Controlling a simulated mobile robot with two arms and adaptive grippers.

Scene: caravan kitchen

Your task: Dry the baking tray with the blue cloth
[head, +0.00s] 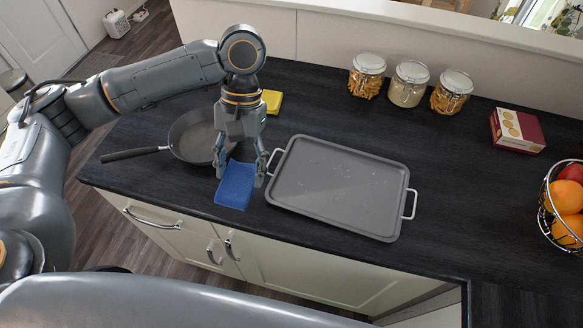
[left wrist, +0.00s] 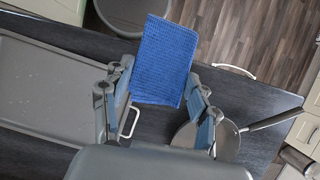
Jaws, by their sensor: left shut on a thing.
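The grey baking tray (head: 335,185) lies flat on the dark worktop, with a white handle at each short end and small light specks, like droplets, on its surface. It also shows at the left of the left wrist view (left wrist: 50,90). My left gripper (head: 240,172) points down just left of the tray, shut on the blue cloth (head: 235,186). In the left wrist view, the cloth (left wrist: 165,60) sits between the two fingers (left wrist: 160,105). The cloth's lower part reaches near the worktop's front edge; I cannot tell whether it touches the worktop. My right gripper is not in view.
A frying pan (head: 195,135) stands left of my left gripper, with a yellow item (head: 271,101) behind it. Three jars (head: 409,84), a red box (head: 517,131) and a wire fruit basket (head: 563,205) stand at the back and right. Worktop right of the tray is clear.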

